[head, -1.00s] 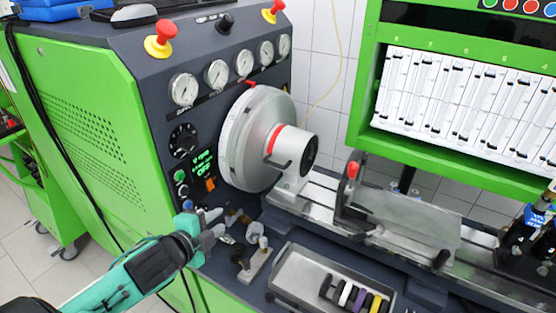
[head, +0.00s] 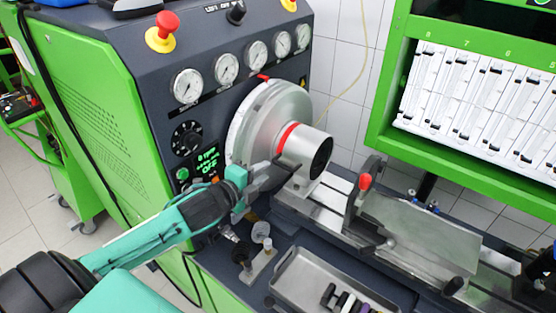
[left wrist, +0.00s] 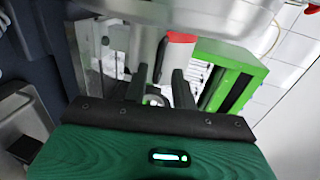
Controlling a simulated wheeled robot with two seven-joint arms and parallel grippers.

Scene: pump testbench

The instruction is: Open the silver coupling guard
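The silver coupling guard (head: 263,122) is a large round drum on the front of the green and dark machine. A narrower silver cylinder with a red ring (head: 287,137) sticks out of it to the right. A small dark handle (head: 288,167) shows at its lower front. My left gripper (head: 264,178) is at the guard's lower front, close to this handle. In the left wrist view its two dark fingers (left wrist: 160,80) stand apart, with the guard's cylinder and red ring (left wrist: 181,38) just beyond. I cannot tell whether they touch the handle. My right gripper is not in view.
Gauges and a red emergency button (head: 162,32) are on the panel above. A metal tray (head: 302,278) with small parts lies below the guard. A clear shield with a red-knobbed lever (head: 364,182) stands on the rail to the right.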

